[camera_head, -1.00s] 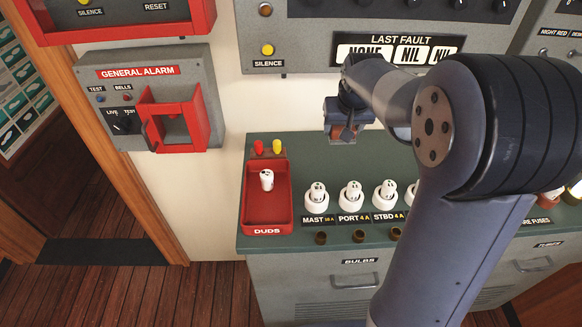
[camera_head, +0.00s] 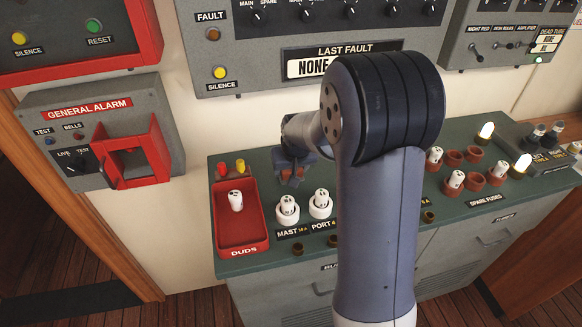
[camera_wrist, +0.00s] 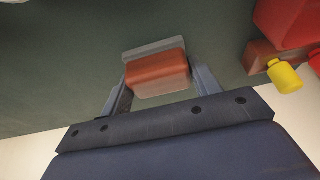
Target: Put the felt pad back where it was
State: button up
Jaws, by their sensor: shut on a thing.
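My gripper (camera_head: 291,172) is low over the back of the green counter, behind the left lamp sockets and right of the red duds tray. In the wrist view, my gripper (camera_wrist: 158,76) is shut on a reddish-brown block with a grey layer along its far side, which I take to be the felt pad (camera_wrist: 157,80). The block sits between both fingers. In the head view only a small reddish bit of it shows between the jaws. I cannot tell whether it touches the counter (camera_wrist: 60,70).
The red duds tray (camera_head: 222,225) holds a white fuse (camera_head: 235,200). A red and a yellow peg (camera_head: 240,165) stand at its back end, close right in the wrist view. White fuses (camera_head: 287,210) stand in front of my gripper. More fuses and lamps stand on the right.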

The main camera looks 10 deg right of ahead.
jog(key=shift+f, duration=0.2)
jog(key=o, duration=0.9)
jog(key=shift+r, duration=0.1)
jog(key=shift+o, duration=0.2)
jog(key=shift+r, duration=0.4)
jog(key=v, duration=1.1)
jog(key=shift+s+r+b, duration=0.15)
jog(key=shift+r+b, duration=0.1)
jog(key=shift+b, duration=0.15)
